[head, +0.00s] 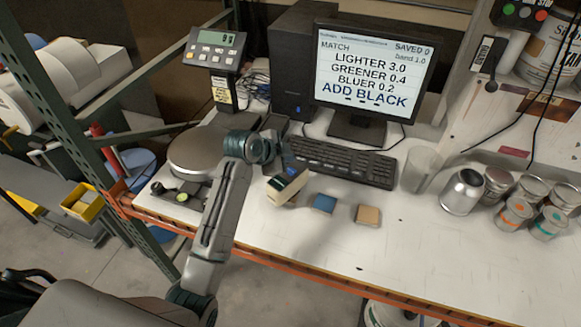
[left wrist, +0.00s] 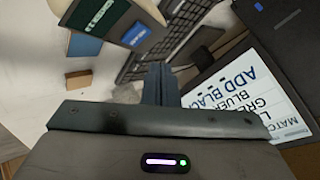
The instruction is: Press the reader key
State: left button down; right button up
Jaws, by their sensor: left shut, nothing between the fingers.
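The reader appears to be the small cream block with a dark top (head: 287,190) lying on the bench in front of the keyboard. In the left wrist view, a dark body with a green lettered strip (left wrist: 104,16) at the top left looks like the same device. My left gripper (head: 287,162) is over the bench between the reader and the keyboard, close behind the reader in the picture. Its fingers (left wrist: 156,84) are shut and empty. I cannot tell whether they touch anything. My right gripper is not in view.
A blue swatch (head: 324,204) and a tan swatch (head: 368,215) lie right of the reader. The keyboard (head: 340,162) and the monitor (head: 372,70), reading "ADD BLACK", stand behind. A scale (head: 196,150) is left; cans (head: 462,192) stand right.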

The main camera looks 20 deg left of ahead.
pick_arm(q)
jog(key=shift+r, duration=1.35)
